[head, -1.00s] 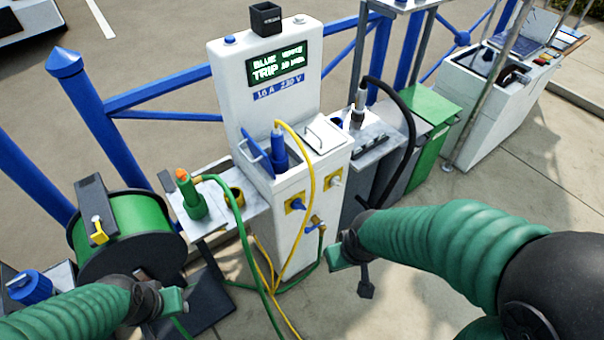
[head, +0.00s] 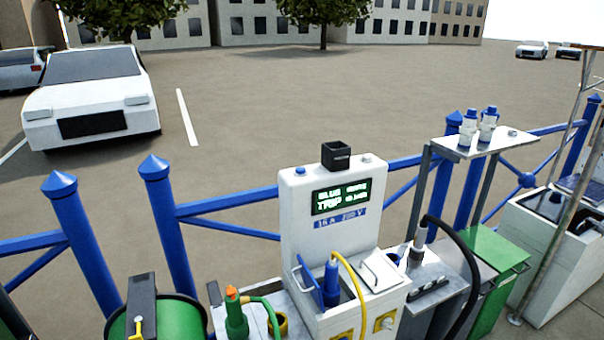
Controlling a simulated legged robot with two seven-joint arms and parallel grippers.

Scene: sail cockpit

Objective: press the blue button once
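The white power pedestal (head: 330,222) stands at the lower middle of the head view. A small round blue button (head: 300,171) sits on its top at the left end. A lit screen (head: 341,196) on its face shows green-white text with "TRIP" legible, and a blue label (head: 341,219) reads "16 A 230 V". A blue plug (head: 331,283) with a yellow cable sits in the left socket bay. Neither of my grippers is in view.
A black open box (head: 336,155) and a pale knob (head: 367,158) are also on the pedestal top. Blue railings (head: 232,193) run behind. A green nozzle (head: 236,315) and a hose reel (head: 155,318) stand left; a shelf (head: 487,143) with blue-white fittings stands right.

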